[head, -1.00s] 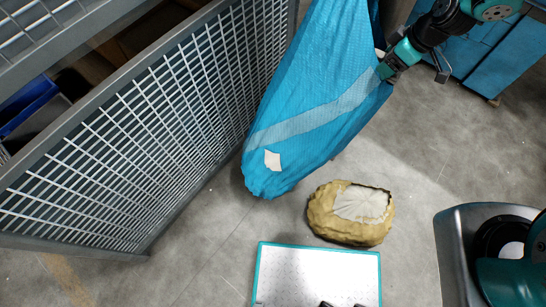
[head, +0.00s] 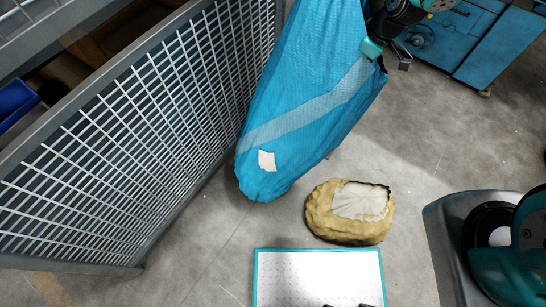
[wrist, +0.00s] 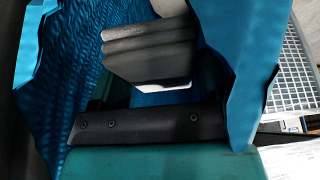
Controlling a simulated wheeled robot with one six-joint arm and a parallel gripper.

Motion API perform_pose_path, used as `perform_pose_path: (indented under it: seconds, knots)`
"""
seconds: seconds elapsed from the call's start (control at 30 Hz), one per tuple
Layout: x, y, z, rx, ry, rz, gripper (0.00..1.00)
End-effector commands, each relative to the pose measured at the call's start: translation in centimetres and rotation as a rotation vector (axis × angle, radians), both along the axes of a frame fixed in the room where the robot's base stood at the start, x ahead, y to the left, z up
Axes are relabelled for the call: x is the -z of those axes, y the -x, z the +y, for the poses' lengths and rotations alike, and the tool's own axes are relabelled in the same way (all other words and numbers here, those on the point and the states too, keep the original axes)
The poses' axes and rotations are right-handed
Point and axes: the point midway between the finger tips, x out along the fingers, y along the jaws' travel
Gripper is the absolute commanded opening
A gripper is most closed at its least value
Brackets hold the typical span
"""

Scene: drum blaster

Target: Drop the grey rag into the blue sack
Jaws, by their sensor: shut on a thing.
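The blue sack (head: 310,100) hangs beside the mesh panel, with a paler stripe and a whitish patch low on it. In the wrist view, its blue walls (wrist: 245,70) surround the view of the gripper at its mouth. My gripper is shut on the rag; the exact grip is partly hidden. In the head view, my gripper (head: 372,47) is against the upper right edge of the sack, and the rag is hidden.
A grey mesh panel (head: 130,140) stands left of the sack. A tan bag (head: 325,215) with a pale top sits on the floor below it. A white, teal-edged plate (head: 315,275) lies at the bottom. Blue cabinets (head: 490,45) stand at upper right.

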Motion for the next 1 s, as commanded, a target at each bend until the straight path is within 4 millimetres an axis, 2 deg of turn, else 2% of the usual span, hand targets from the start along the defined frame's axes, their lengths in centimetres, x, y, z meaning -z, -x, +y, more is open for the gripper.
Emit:
perform_pose_path:
  seconds: [0.27, 0.3, 0.4, 0.87, 1.0]
  knots:
    - [0.16, -0.03, -0.01, 0.0, 0.0, -0.001, 0.45]
    - [0.16, -0.02, -0.01, 0.0, 0.0, -0.001, 0.81]
    - [0.17, 0.03, 0.01, 0.0, 0.0, 0.0, 1.0]
    - [0.26, 0.39, 0.13, -0.005, -0.002, 0.011, 1.0]
    - [-0.57, 0.4, -0.2, -0.004, -0.002, 0.009, 1.0]
